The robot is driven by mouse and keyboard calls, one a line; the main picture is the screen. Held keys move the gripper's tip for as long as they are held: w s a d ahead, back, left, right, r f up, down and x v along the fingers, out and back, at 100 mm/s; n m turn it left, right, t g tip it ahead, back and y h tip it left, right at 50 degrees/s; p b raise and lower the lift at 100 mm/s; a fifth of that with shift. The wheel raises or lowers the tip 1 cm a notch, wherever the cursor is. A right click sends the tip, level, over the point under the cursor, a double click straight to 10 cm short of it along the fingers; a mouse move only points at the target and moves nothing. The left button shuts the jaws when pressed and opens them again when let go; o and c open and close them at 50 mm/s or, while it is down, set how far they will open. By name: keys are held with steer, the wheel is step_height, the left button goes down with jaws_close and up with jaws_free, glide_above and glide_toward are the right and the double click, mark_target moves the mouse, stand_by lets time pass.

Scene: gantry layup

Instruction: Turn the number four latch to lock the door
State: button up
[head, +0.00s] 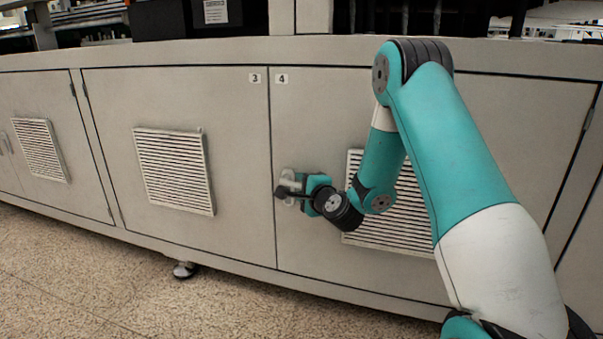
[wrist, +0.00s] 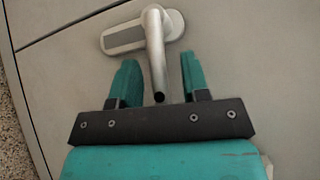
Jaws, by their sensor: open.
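The number four latch (wrist: 155,50) is a pale metal handle on an oblong plate on the door. In the wrist view its bar lies between my two gripper fingers (wrist: 158,78), with a gap on each side. My gripper is open and apart from the bar on both sides. In the head view the latch (head: 287,186) shows near the left edge of the number four door (head: 320,110), partly hidden by my gripper (head: 288,190). The door looks closed, flush with its neighbour. The small "4" label (head: 281,78) is at the door's top left corner.
The number three door (head: 240,140) with a slatted vent (head: 175,170) is to the left. Another vent (head: 390,225) on door four is partly behind my arm. A foot (head: 185,270) stands under the cabinet. The speckled floor (head: 70,270) is clear at the front left.

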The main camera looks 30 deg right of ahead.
steer(key=shift+w+f, duration=0.15)
steer(key=shift+w, duration=0.3)
jaws_close()
